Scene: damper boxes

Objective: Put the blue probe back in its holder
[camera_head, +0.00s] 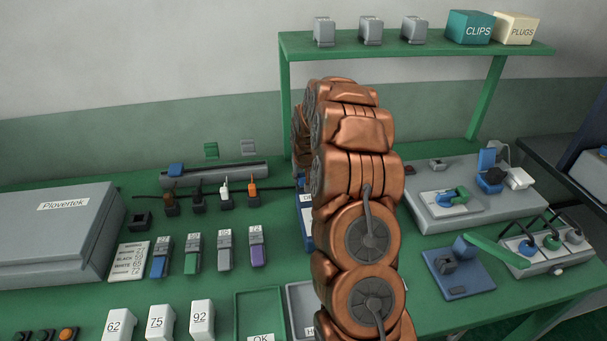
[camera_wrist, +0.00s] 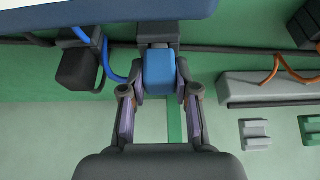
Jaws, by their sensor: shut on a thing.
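In the wrist view, my gripper (camera_wrist: 159,92) has its two fingers on either side of a blue block-shaped piece (camera_wrist: 159,70), which looks like the blue probe, and is shut on it. A dark grey block (camera_wrist: 157,32) lies directly beyond the blue piece; I cannot tell whether they touch. A blue cable (camera_wrist: 108,62) curves beside the blue piece, on its left. In the head view, my arm hides the gripper and the probe. A dark, empty-looking block (camera_head: 140,220) stands at the left of the row of probes; I cannot tell whether it is the blue probe's holder.
A black block (camera_wrist: 80,68) is left of my gripper in the wrist view. Probes, including a white one (camera_head: 225,190) and an orange one (camera_head: 253,190), stand in dark blocks before a grey rail (camera_head: 225,173). A shelf (camera_head: 430,48) stands behind my arm.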

